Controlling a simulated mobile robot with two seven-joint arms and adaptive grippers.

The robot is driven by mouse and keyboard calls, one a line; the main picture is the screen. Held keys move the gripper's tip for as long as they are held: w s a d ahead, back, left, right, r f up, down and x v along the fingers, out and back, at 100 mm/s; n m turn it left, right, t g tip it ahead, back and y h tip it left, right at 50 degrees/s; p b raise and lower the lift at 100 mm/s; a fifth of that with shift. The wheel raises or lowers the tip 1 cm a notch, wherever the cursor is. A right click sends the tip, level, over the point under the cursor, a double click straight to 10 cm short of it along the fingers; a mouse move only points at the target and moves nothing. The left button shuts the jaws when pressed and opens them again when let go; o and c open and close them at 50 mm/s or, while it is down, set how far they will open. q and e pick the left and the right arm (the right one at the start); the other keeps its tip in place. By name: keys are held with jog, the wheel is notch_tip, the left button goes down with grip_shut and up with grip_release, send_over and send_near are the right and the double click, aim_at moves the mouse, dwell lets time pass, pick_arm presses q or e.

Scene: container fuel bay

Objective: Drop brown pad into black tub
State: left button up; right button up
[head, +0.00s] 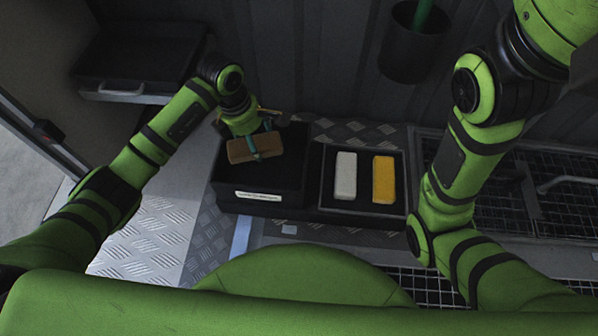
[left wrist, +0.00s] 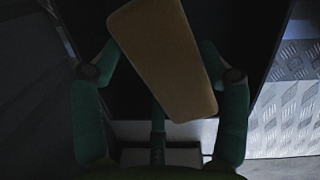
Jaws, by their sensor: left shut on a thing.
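The brown pad (head: 240,150) is a flat block held between the teal fingers of my left gripper (head: 257,145), which is shut on it. The pad appears to hang over the black tub (head: 290,199), which has a pale label on its front wall. The exact height is hard to tell. In the left wrist view the pad (left wrist: 165,55) is tilted between the fingers, with the dark tub behind it. My right arm shows at the right, but its gripper is out of the head view.
A shallow black tray (head: 330,211) beside the tub holds a white pad (head: 345,176) and a yellow pad (head: 384,180). A dark bin (head: 408,55) hangs on the back wall. Metal grating (head: 495,200) lies at the right, a drawer (head: 120,88) at the upper left.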

pick_arm(q)
jog(key=o, duration=1.2)
jog(key=shift+r, duration=0.1)
notch_tip(320, 180, up, 12)
jog(key=a, duration=0.1)
jog(key=shift+s+a, duration=0.3)
jog(key=shift+a, duration=0.05)
